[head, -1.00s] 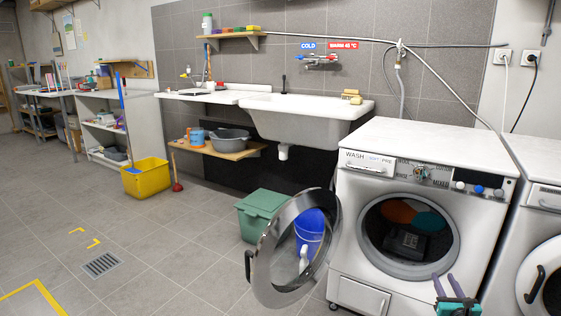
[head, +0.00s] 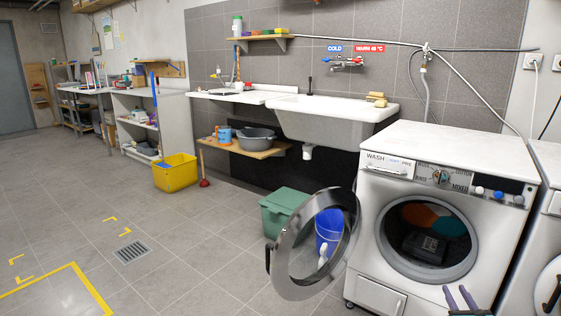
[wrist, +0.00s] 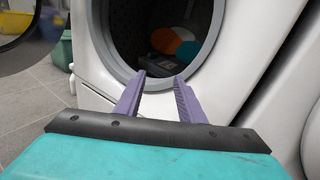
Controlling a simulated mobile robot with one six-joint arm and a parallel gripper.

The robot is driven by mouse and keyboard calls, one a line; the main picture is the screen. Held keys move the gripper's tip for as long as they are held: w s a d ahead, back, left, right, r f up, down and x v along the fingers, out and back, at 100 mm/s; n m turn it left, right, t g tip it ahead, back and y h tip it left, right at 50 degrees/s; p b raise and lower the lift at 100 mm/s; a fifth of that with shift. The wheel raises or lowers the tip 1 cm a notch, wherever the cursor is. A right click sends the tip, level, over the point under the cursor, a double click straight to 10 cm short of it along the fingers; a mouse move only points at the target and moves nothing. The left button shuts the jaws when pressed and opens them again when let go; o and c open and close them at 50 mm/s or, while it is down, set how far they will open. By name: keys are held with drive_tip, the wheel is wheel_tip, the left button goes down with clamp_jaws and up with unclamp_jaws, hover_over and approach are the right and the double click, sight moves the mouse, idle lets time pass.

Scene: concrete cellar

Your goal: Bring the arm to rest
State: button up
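My gripper (head: 461,298) shows at the bottom edge of the head view, in front of the washing machine (head: 384,229). In the wrist view my gripper (wrist: 160,80) has its two purple fingers apart with nothing between them. It points at the open drum (wrist: 125,35) of the machine and is outside it. Inside the drum lie an orange item (head: 419,215), a teal item (head: 449,224) and a dark box-like object (head: 428,245). The rest of my arm is out of view.
The round machine door (head: 281,268) stands open to the left. Behind it are a green bin (head: 277,212) and a blue container (head: 328,226). A second machine (head: 541,250) stands close on the right. The floor left of the door is clear.

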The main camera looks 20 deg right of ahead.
drive_tip(key=w+a+f+n+g+y+p, duration=0.15)
drive_tip(key=w+a+n+y+p, duration=0.35)
drive_tip(key=a, duration=0.7)
drive_tip(key=w+a+f+n+y+p, duration=0.2)
drive_tip(key=w+a+n+y, duration=0.3)
drive_tip(key=a, duration=0.6)
drive_tip(key=a+f+n+g+y+p, duration=0.35)
drive_tip(key=a+n+g+p, duration=0.5)
drive_tip(key=a, duration=1.35)
drive_tip(key=s+a+f+n+g+p, duration=0.2)
drive_tip(key=s+a+n+g+p, duration=0.4)
drive_tip(key=s+a+n, duration=0.75)
drive_tip(key=s+a+r+n+g+h+p, duration=0.2)
drive_tip(key=s+n+p, duration=0.2)
drive_tip(key=s, duration=0.4)
drive_tip(key=s+a+r+n+g+h+p, duration=0.2)
drive_tip(key=s+n+g+h+p, duration=0.1)
drive_tip(key=s, duration=0.5)
drive_tip(key=shift+a+r+n+h+p, duration=0.3)
drive_tip(key=shift+n+p, duration=0.3)
drive_tip(key=shift+p, duration=0.3)
